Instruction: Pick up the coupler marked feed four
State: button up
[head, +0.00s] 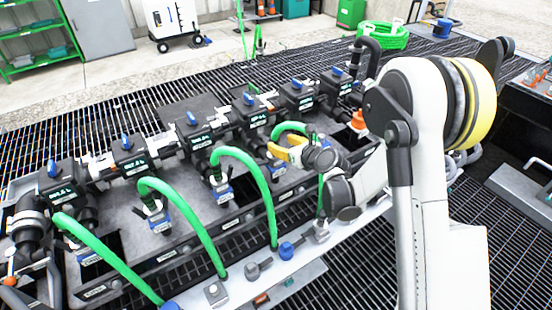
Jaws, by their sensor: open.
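Several blue-and-grey couplers hang on the front of a black manifold (128,165), with green hoses on them. They include a left coupler (85,255), a second coupler (158,222), a third coupler (222,190) and a right coupler (277,170). Their markings are too small to read, so I cannot tell which is feed four. My gripper (280,149), with yellow parts, is open just above the right coupler, in front of the manifold. It partly hides that coupler and its hose; I cannot tell whether they touch.
Blue-handled valves top the manifold. Green hoses arch to a pale front rail (235,290), which carries blue and grey fittings (258,268). An orange fitting (358,120) stands right of my gripper. Dark grating (130,105) surrounds the manifold. A coiled green hose (383,36) lies behind.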

aim_at(277, 144)
jog(key=b+x, duration=0.1)
jog(key=x, duration=0.1)
jog(key=b+x, duration=0.1)
jog(key=x, duration=0.1)
jog(key=shift+f, duration=0.5)
jog(key=shift+w+a+f+b, duration=0.1)
jog(key=shift+w+a+b, duration=0.15)
jog(key=shift+w+b, duration=0.1)
jog(key=shift+s, duration=0.1)
grip_shut()
